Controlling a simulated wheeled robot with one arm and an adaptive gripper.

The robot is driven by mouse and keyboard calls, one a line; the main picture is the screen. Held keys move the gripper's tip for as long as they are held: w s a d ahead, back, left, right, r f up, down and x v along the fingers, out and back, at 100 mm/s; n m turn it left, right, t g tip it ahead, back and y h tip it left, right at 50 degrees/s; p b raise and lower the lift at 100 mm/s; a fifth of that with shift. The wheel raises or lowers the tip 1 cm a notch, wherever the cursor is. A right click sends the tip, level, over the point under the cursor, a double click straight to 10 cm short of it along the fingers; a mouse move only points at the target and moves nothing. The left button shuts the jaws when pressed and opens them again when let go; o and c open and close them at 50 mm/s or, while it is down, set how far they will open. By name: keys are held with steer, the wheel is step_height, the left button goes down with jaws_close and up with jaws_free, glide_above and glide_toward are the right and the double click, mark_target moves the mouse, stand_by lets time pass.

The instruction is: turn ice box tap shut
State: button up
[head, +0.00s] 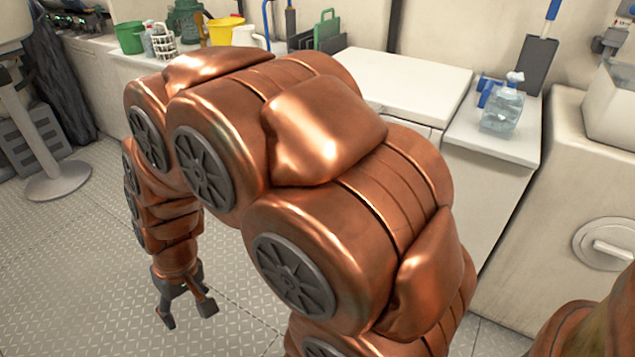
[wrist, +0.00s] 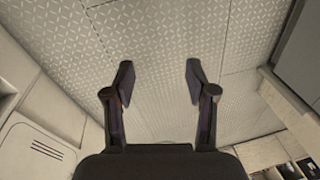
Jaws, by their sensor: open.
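My gripper (head: 187,314) hangs low over the metal floor at the left, fingers pointing down, open and empty. The wrist view shows its two dark fingers (wrist: 159,82) spread apart with only floor between them. A white lidded box (head: 420,82), which looks like the ice box, stands behind my copper arm. Its front is largely hidden by the arm, and I make out no tap on it. A round white fitting with a bar handle (head: 606,246) sits on the cabinet at right; I cannot tell whether it is the tap. My gripper is far from both.
A spray bottle (head: 503,104) stands on the white counter right of the box. A green bucket (head: 130,38) and a yellow bucket (head: 222,31) stand on the back-left bench. A round-based pedestal (head: 58,180) stands at left. The patterned floor (head: 90,270) around my gripper is clear.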

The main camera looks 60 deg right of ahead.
steer(key=w+d+f+m+t+h+b, duration=0.1)
steer(key=w+d+f+t, duration=0.2)
steer(key=w, duration=0.5)
steer(key=w+d+f+m+t+h, duration=0.1)
steer(key=w+d+f+m, duration=0.15)
steer(key=w+d, duration=0.45)
steer(key=w+d+f+m+t+h+b, duration=0.1)
steer(key=w+d+f+h, duration=0.1)
steer(key=w+d, duration=0.4)
steer(key=w+d+f+m+t+h+b, duration=0.1)
steer(key=w+d+f+m+h, duration=0.15)
steer(key=d, duration=0.55)
steer(key=shift+s+d+f+m+g+h+b, duration=0.8)
steer(key=shift+s+d+h, duration=1.5)
steer(key=shift+d, duration=3.55)
steer(key=shift+s+d+f+m+g+h+b, duration=0.5)
steer(key=shift+s+d+g+h+b, duration=1.2)
steer(key=shift+d, duration=4.15)
steer(key=shift+s+d+f+m+g+h, duration=0.65)
steer(key=shift+s+d+h, duration=2.25)
steer(key=shift+d, duration=2.95)
steer(key=shift+s+y, duration=0.25)
